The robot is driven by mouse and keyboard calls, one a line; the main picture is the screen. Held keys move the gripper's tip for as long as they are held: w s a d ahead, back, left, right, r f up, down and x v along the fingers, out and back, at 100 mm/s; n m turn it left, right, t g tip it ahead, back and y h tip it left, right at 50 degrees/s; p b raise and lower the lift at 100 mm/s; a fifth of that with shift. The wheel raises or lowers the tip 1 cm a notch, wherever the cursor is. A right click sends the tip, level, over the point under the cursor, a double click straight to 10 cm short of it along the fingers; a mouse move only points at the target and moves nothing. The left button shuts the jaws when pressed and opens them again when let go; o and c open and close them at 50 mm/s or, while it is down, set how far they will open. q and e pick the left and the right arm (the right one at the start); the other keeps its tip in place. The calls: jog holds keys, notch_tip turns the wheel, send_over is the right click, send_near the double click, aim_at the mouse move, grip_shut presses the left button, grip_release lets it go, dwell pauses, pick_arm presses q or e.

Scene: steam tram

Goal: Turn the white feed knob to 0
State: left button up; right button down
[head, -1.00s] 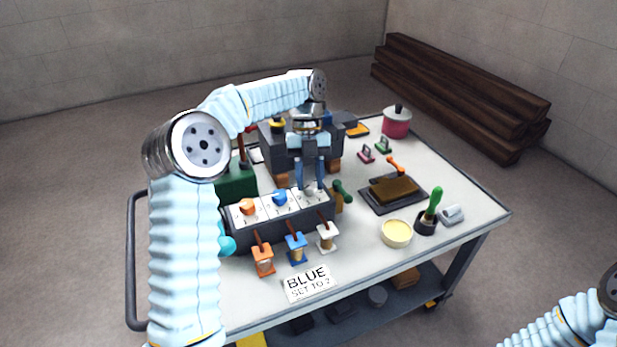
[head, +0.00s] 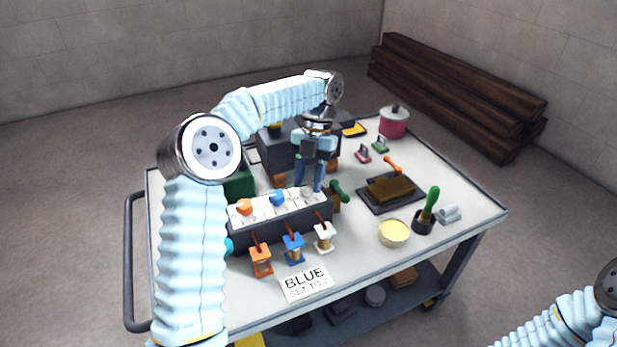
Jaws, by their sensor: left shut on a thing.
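The white feed knob (head: 307,193) is the rightmost of the three knobs on the grey feed box with a white top. My left gripper (head: 309,188) points down over it with its blue fingers shut on the knob. The fingers hide part of the knob, and I cannot read which number it points to. The orange knob (head: 244,207) and the blue knob (head: 277,199) sit to its left on the same panel. My right gripper is out of view; only part of my right arm shows at the lower right.
Orange (head: 261,262), blue (head: 294,249) and white (head: 324,238) feeders stand in front of the box. A card (head: 306,282) reads "BLUE SET TO 2". A green-handled tool (head: 337,192) stands close right of the knob. A yellow bowl (head: 394,233) is at the right front.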

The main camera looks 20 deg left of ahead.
aim_at(306, 187)
pick_arm(q)
jog(key=o, duration=1)
jog(key=shift+o, duration=0.2)
notch_tip(306, 187, up, 3)
jog(key=shift+r, duration=0.2)
jog(key=s+d+r+b, duration=0.2)
jog(key=s+d+r, duration=0.4)
jog(key=s+r, duration=0.3)
jog(key=s, duration=0.3)
jog(key=shift+s+r, duration=0.3)
